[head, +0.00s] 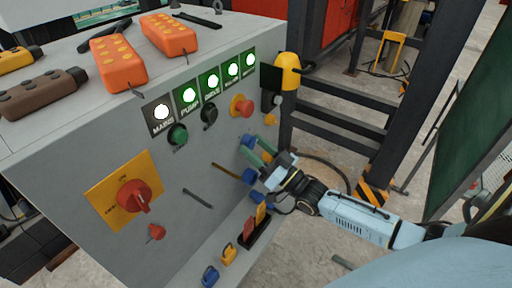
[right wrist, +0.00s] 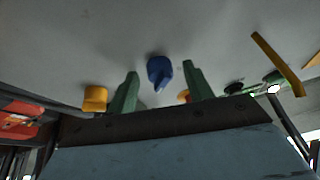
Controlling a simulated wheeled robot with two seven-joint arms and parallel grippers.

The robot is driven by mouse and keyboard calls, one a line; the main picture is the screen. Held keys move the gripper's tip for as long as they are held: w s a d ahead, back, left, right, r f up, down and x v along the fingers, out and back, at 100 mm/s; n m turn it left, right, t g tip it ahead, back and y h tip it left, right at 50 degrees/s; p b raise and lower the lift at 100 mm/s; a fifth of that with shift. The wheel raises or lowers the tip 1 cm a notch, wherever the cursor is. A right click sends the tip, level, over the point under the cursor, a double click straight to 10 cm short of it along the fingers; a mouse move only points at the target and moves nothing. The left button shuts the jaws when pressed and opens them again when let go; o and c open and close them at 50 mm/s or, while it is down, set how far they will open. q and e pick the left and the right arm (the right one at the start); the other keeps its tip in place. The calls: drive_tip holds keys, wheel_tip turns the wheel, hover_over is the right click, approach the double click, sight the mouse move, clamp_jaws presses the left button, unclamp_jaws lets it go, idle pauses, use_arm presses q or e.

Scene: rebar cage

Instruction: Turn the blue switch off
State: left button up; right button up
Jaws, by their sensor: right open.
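A grey control cabinet (head: 90,160) fills the left of the head view. Blue switches sit on the right part of its front panel: an upper one (head: 247,140), a middle one (head: 249,175) and a lower one (head: 257,198). My right gripper (head: 256,150) is open, with its green fingers close to the panel by the upper blue switch. In the right wrist view one blue switch (right wrist: 159,72) shows between the spread fingers, and no contact is visible. My left gripper is out of view.
A red rotary switch (head: 133,195) on a yellow plate and lit buttons (head: 190,95) are on the panel. Orange pendants (head: 118,62) lie on top. A yellow knob (right wrist: 95,98) sits beside one finger. A dark steel frame (head: 385,130) stands at right.

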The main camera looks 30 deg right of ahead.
drive_tip(key=c, duration=1)
drive_tip(key=shift+o, duration=0.2)
